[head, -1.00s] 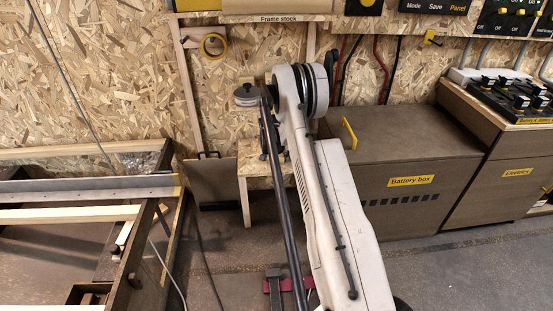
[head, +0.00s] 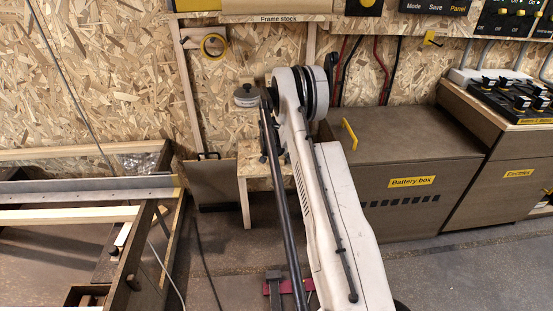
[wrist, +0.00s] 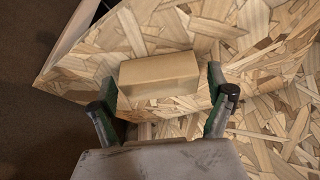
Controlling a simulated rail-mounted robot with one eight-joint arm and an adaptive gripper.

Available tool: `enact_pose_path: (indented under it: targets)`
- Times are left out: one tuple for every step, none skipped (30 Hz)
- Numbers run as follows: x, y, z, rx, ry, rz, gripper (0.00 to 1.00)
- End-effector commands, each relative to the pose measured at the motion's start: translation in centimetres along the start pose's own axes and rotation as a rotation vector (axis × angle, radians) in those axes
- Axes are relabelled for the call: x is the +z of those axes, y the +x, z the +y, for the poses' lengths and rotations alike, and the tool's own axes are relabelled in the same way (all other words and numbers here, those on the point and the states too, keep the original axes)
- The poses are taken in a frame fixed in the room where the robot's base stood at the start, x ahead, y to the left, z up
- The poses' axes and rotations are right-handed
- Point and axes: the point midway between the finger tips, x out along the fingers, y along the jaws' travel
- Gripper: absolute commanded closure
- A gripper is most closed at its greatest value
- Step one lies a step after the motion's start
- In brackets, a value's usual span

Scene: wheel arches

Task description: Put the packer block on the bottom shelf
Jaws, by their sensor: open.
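In the wrist view a plain tan block (wrist: 159,74), which looks like the packer block, lies on a chipboard surface near its edge. My gripper (wrist: 162,88) is open, with one finger beside each end of the block. A narrow gap shows at the left end; the right finger is very close, and I cannot tell whether it touches. In the head view my arm hides the gripper and the block. A small chipboard stand (head: 250,152) shows beside the arm there. I cannot make out which surface is the bottom shelf.
A battery box (head: 410,182) and an electrics cabinet (head: 515,175) stand on the right. A timber and metal frame (head: 90,188) fills the left. A brown panel (head: 214,183) leans against the chipboard wall. A dark red item (head: 273,287) is on the floor by my arm.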

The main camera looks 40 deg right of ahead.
Motion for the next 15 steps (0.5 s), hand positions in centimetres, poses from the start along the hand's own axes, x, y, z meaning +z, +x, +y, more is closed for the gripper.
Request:
enact_pose_path:
  targets:
    - [-0.1,-0.3,0.0,0.0,0.0,0.0,0.14]
    - [-0.1,-0.6,0.0,0.0,0.0,0.0,0.14]
    - [-0.1,-1.0,0.0,0.0,0.0,0.0,0.14]
    - [-0.1,-1.4,0.0,0.0,0.0,0.0,0.14]
    - [-0.2,-1.8,0.0,0.0,0.0,0.0,0.14]
    - [0.6,-2.0,-0.1,-0.001,-0.001,0.0,0.14]
    - [1.2,-2.2,-0.1,-0.001,-0.001,0.0,0.14]
    - [1.8,-2.4,-0.1,-0.001,-0.001,0.0,0.14]
    - [2.6,-2.8,-0.1,-0.001,-0.002,-0.001,0.14]
    - [3.2,-3.0,-0.1,-0.001,-0.002,-0.001,0.14]
    - [3.8,-3.3,-0.1,-0.001,-0.002,-0.001,0.14]
    - [4.6,-3.6,0.0,-0.001,-0.002,-0.001,0.14]
    - [5.2,-3.8,0.0,-0.001,-0.001,-0.001,0.14]
    - [5.8,-4.0,-0.1,-0.001,-0.001,0.0,0.14]
    - [6.5,-4.3,-0.1,-0.001,-0.002,0.0,0.14]
